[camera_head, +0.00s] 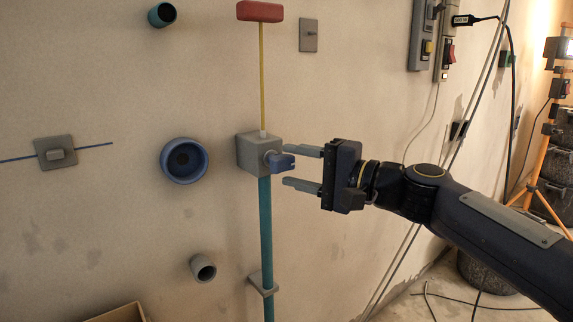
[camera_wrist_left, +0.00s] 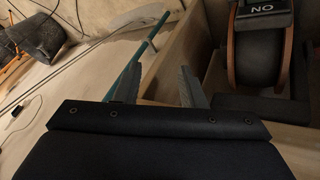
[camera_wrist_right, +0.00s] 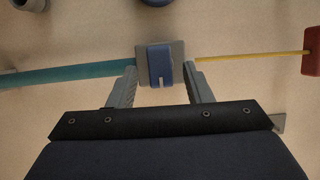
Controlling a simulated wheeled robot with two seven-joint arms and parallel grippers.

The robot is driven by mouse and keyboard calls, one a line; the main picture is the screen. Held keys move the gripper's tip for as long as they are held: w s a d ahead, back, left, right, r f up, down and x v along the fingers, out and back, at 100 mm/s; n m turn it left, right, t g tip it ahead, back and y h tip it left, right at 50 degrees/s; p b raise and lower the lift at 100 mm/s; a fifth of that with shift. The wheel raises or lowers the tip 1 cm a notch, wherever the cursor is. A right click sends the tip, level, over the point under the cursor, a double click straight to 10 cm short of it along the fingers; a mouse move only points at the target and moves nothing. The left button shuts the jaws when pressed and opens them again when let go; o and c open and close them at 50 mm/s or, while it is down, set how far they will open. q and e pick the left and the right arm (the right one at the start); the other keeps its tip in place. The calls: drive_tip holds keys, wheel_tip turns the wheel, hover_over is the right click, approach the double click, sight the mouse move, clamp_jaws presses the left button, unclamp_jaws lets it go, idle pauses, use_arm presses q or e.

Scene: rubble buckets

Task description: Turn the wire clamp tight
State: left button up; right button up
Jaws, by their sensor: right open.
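A square grey plate with a small grey block on it and a blue wire running out both sides, which looks like the wire clamp (camera_head: 55,152), is on the wall at the left. A grey box (camera_head: 250,152) with a blue knob (camera_head: 279,161) sits on a teal pipe; the knob also shows in the right wrist view (camera_wrist_right: 160,66). My right gripper (camera_head: 302,168) is open and empty, its fingertips just right of the knob, pointing at it. My left gripper (camera_wrist_left: 158,85) shows only in its wrist view, open and empty.
A yellow rod (camera_head: 262,80) rises from the box to a red block (camera_head: 260,12). A blue round fitting (camera_head: 184,160) and short pipe stubs stick out of the wall. A wooden box edge (camera_head: 120,314) is at lower left. Cables hang at right.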

use_arm(q)
drive_tip(key=shift+r, duration=0.2)
use_arm(e)
drive_tip(key=v, duration=0.5)
drive_tip(key=shift+d, duration=0.1)
use_arm(q)
drive_tip(key=shift+d, duration=0.1)
